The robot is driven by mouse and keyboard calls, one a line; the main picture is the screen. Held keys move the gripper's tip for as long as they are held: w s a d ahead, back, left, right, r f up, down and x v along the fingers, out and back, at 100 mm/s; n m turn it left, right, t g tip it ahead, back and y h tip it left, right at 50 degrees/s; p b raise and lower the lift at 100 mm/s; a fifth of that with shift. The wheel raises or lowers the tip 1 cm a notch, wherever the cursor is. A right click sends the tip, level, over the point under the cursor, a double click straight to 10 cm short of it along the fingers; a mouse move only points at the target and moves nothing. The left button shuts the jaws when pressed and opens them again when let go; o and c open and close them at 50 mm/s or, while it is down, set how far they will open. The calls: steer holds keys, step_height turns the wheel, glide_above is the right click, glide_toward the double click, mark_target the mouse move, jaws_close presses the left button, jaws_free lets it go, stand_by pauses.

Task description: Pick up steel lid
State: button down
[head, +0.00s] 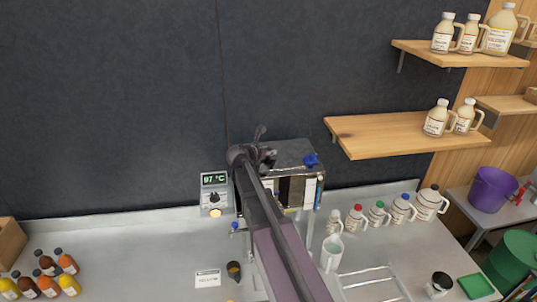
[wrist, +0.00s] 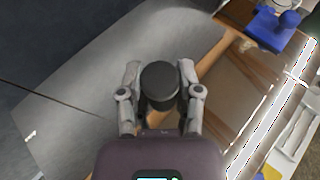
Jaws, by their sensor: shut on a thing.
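The steel lid (wrist: 85,85) shows in the wrist view as a flat grey plate, left of and beneath my fingers. A dark round knob (wrist: 160,82) sits between the two fingers of my gripper (wrist: 160,90), which is shut on it. In the head view my gripper (head: 264,156) is at the top of the steel evaporator (head: 307,150), and my arm hides much of its front and left side. I cannot tell whether the lid is resting on the evaporator or raised.
A blue fitting (head: 311,160) stands on the evaporator's right side. A temperature display (head: 214,180) is to the left. Several jugs (head: 377,213) and a white pitcher (head: 332,252) stand to the right. A wooden shelf (head: 385,132) projects at upper right. The left counter has bottles (head: 45,266).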

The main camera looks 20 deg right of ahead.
steer(key=shift+r, duration=0.2)
step_height(320, 180, up, 4)
steer(key=p, duration=0.4)
steer(key=shift+s+f, duration=0.1)
steer(key=shift+f, duration=0.05)
steer(key=s+a, duration=0.3)
steer(key=s, duration=1.2)
steer(key=shift+s+a+r+p, duration=0.15)
steer(key=shift+s+r+p, duration=0.1)
steer(key=shift+r+p, duration=0.2)
steer(key=shift+s, duration=0.1)
